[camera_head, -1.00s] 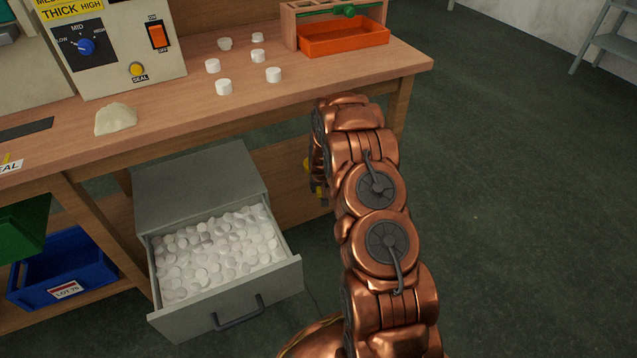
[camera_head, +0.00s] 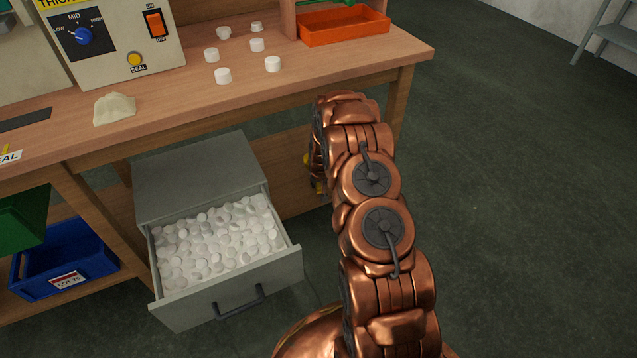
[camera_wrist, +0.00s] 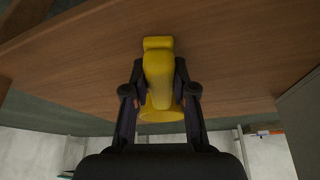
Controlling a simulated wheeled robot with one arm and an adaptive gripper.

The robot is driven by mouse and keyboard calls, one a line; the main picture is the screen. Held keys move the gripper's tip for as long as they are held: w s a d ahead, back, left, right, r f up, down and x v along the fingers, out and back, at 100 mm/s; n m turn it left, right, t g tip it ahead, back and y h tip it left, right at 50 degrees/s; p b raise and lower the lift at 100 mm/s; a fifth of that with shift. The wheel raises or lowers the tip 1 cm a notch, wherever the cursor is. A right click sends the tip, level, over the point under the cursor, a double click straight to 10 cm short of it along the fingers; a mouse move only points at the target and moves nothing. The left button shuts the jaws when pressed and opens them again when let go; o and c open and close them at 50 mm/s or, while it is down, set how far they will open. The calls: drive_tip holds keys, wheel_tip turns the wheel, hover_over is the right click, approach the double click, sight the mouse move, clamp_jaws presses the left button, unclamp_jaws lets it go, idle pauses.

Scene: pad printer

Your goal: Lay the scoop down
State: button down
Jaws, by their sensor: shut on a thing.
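The yellow scoop (camera_wrist: 159,72) is held between the two dark fingers of my gripper (camera_wrist: 160,93) in the wrist view. A brown wooden surface fills the picture behind it; I cannot tell whether the scoop touches it. In the head view my copper arm hides most of the gripper and scoop. Only small yellow bits (camera_head: 319,187) show at the arm's left edge, below the level of the bench top (camera_head: 180,105) and in front of the bench's wooden panel. I cannot see whether the scoop holds anything.
An open grey drawer (camera_head: 230,296) full of white caps juts out below the bench. Several loose white caps (camera_head: 223,76), a crumpled pale cloth (camera_head: 114,108), an orange tray (camera_head: 345,27) and a control box (camera_head: 112,75) stand on top. The bench's front right is bare.

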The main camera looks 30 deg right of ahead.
drive_tip(key=shift+f, duration=0.3)
idle(0.5)
drive_tip(key=c, duration=0.9)
unclamp_jaws()
drive_tip(key=shift+o, duration=0.2)
drive_tip(key=shift+r, duration=0.1)
drive_tip(key=shift+r+p, duration=1.55)
drive_tip(key=shift+r, duration=1.35)
